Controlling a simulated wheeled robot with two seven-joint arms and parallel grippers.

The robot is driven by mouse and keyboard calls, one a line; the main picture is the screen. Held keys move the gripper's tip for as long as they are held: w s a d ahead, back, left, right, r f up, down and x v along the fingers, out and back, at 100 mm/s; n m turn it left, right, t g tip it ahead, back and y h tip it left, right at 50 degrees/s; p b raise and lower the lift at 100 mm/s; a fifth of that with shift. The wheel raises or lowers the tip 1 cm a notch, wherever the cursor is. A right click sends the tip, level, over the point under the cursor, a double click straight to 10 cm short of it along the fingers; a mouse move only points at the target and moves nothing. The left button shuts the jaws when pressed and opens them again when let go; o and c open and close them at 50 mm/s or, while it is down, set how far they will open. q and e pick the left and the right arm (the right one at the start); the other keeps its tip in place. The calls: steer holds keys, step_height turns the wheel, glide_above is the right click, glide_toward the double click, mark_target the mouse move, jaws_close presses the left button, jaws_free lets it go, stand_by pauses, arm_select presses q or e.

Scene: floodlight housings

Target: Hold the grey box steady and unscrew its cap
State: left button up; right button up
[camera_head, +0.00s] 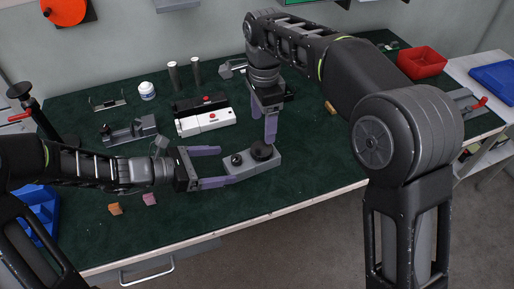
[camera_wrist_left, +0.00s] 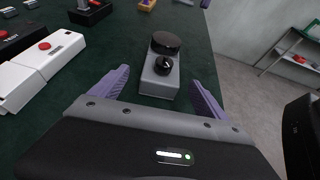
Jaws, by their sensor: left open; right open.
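The grey box (camera_head: 255,168) lies on the green bench top near its front edge, with a large black round cap (camera_head: 262,150) and a smaller black knob (camera_head: 237,160) on its top. My left gripper (camera_head: 222,167) is open, its purple fingers pointing at the near end of the box. In the left wrist view the grey box (camera_wrist_left: 160,83) lies ahead between the two fingertips, with a gap on both sides. My right gripper (camera_head: 271,127) points down beside the black cap, its purple fingers at the cap's far side. Whether it touches the cap cannot be told.
A white box with a red button (camera_head: 205,122) and a black one (camera_head: 196,105) lie behind. A grey vise-like fixture (camera_head: 130,130), a white jar (camera_head: 147,90) and two cylinders (camera_head: 173,76) stand further left. A red bin (camera_head: 421,62) is back right. The front right bench is clear.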

mark_target(243, 163)
arm_select(q)
steer(key=shift+s+a+r, duration=0.1)
steer(key=shift+s+a, duration=0.05)
steer(key=shift+s, duration=0.15)
steer(key=shift+x, duration=4)
steer(key=shift+c, duration=0.5)
jaws_close()
